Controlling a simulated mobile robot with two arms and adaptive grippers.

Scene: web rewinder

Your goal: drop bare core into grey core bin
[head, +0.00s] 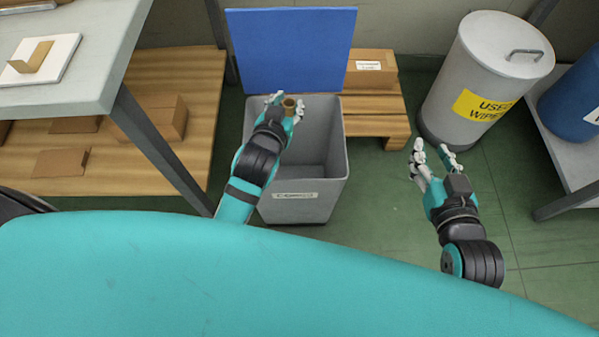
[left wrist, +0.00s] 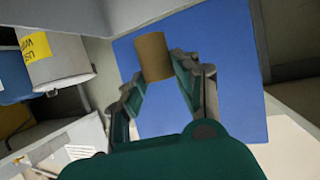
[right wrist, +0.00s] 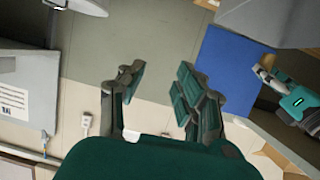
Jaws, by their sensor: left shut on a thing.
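The bare core is a short brown cardboard tube (head: 289,105), held between the fingertips of my left gripper (head: 284,108). In the left wrist view the core (left wrist: 153,57) sits between the two fingers against the blue lid. The grey core bin (head: 333,185) is open, with a label on its front and a blue lid (head: 290,48) raised behind. My left gripper is over the bin's left part; its height above the rim is hard to tell. The arm hides part of the opening. My right gripper (head: 434,163) is open and empty, right of the bin.
A grey used-wipes can (head: 470,70) stands at the right, beside a blue drum (head: 575,100). A pallet with a cardboard box (head: 371,68) is behind the bin. A table (head: 90,80) and boxes (head: 160,115) on wooden boards are at the left.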

